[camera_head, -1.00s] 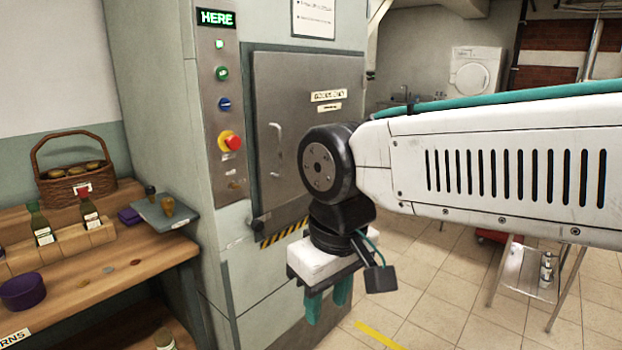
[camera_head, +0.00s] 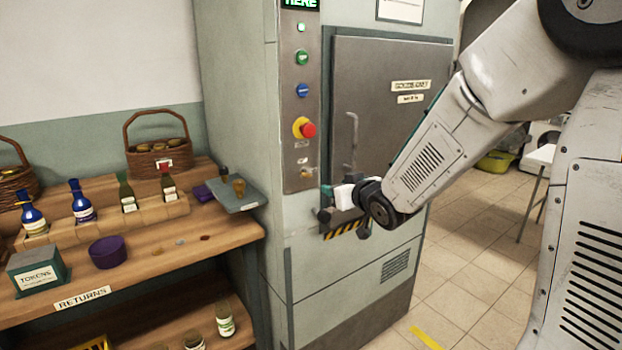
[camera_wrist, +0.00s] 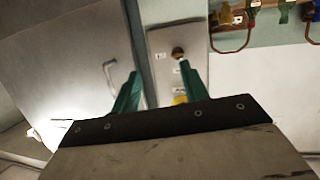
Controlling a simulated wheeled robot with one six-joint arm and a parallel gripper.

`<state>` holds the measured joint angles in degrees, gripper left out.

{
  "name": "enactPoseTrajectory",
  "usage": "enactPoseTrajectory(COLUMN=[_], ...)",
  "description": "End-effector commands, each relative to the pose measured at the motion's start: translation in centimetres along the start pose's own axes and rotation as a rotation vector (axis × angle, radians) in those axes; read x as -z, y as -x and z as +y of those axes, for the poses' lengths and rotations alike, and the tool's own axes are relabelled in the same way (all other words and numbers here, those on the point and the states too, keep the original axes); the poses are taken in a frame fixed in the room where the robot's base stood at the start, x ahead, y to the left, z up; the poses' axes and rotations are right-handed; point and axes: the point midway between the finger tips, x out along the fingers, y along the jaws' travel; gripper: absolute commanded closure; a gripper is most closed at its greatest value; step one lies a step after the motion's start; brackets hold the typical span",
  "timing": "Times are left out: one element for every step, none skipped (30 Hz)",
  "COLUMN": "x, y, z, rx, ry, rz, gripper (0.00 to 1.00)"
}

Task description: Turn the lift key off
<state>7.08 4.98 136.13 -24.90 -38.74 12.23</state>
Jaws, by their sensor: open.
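The lift's steel control panel (camera_head: 302,110) is on the front of the pale green lift cabinet. Near its foot is a small brass key switch (camera_head: 304,173), below the red emergency stop button (camera_head: 306,129). In the wrist view the key (camera_wrist: 178,52) shows beyond the fingers, close to the right fingertip; which way it is turned is too small to tell. My gripper (camera_head: 324,204) is open and empty, low in front of the cabinet, a little right of and below the key. In the wrist view its teal fingers (camera_wrist: 161,72) are apart, with nothing between them.
The lift door (camera_head: 385,100) with its handle (camera_head: 352,140) is right of the panel. A wooden bench (camera_head: 130,255) with bottles, a basket (camera_head: 158,145) and a grey tray (camera_head: 238,195) stands close on the left.

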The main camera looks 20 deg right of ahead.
Motion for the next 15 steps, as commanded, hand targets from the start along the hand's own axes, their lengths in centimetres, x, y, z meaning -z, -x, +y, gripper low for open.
enactPoseTrajectory(x=[-0.4, -0.4, -0.4, -0.4, -0.3, -0.3, -0.3, -0.3, -0.2, -0.1, -0.1, 0.0, 0.1, 0.3, 0.5], y=[-1.1, -1.6, -2.1, -2.3, -2.5, -2.7, -2.9, -3.0, -3.1, -3.3, -3.5, -3.9, -4.2, -4.7, -5.2], z=[-0.1, -0.3, -0.6, -0.8, -1.0, -1.1, -1.2, -1.3, -1.4, -1.5, -1.5, -1.6, -1.7, -1.8, -1.9], rx=[0.031, 0.051, 0.075, 0.092, 0.106, 0.122, 0.131, 0.139, 0.147, 0.151, 0.154, 0.156, 0.156, 0.156, 0.156], ry=[-0.009, -0.013, -0.018, -0.022, -0.026, -0.032, -0.036, -0.038, -0.041, -0.041, -0.042, -0.043, -0.043, -0.043, -0.042], rz=[0.05, 0.086, 0.127, 0.153, 0.177, 0.203, 0.219, 0.232, 0.245, 0.252, 0.256, 0.258, 0.259, 0.26, 0.26], gripper=[0.55, 0.55, 0.55, 0.55, 0.55, 0.55, 0.55, 0.55, 0.55, 0.55, 0.55, 0.55, 0.55, 0.55, 0.55])
